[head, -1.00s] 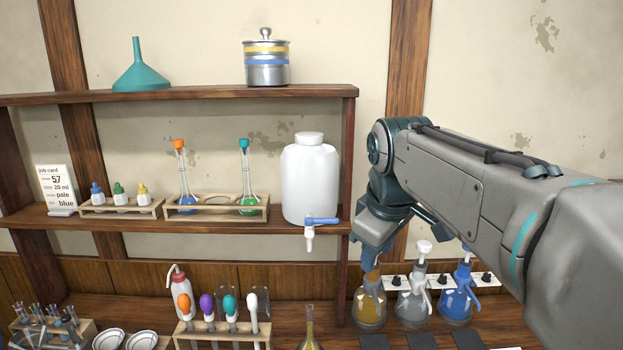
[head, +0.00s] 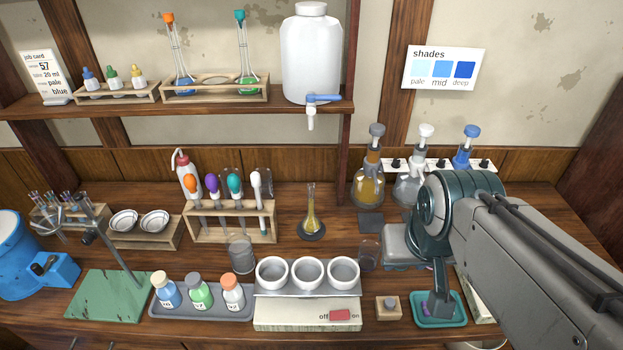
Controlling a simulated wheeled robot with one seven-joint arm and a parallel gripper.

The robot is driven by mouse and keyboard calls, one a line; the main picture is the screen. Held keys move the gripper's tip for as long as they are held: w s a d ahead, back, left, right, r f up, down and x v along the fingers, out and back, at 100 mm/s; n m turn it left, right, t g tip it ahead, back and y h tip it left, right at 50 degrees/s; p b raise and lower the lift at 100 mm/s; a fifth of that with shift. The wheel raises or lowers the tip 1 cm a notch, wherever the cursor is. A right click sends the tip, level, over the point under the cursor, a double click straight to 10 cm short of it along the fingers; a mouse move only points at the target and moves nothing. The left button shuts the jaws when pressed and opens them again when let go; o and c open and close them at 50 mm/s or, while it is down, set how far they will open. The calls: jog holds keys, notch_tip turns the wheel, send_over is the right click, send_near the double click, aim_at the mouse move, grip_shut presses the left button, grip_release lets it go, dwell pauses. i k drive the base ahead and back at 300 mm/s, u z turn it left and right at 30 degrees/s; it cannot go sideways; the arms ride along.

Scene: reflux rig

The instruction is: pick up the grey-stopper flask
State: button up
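I cannot make out a flask with a plainly grey stopper. A small long-necked flask (head: 312,218) with yellow liquid stands upright on a dark ring mid-bench, and no stopper shows on it. An amber bottle (head: 369,185) with a grey pump top stands at the back, right of it. On the shelf, a rack (head: 215,94) holds an orange-stopper flask (head: 180,78) and a green-stopper flask (head: 244,80), with a gap between them. My gripper (head: 438,308) points down at the front right, at or over a teal tray. Its fingers are too small to read.
A clear bottle (head: 411,185) and a blue-topped bottle (head: 467,150) stand near the amber one. A test-tube rack (head: 233,235), a glass beaker (head: 240,254), a small wooden block (head: 389,308) and a teal tray (head: 458,315) crowd the bench. White bowls (head: 308,272) stand in front.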

aim_at(310, 225)
jog(key=u, duration=0.05)
jog(key=k, duration=0.5)
jog(key=z, duration=2.05)
jog(key=k, duration=1.1)
jog(key=u, duration=2)
jog(key=i, duration=1)
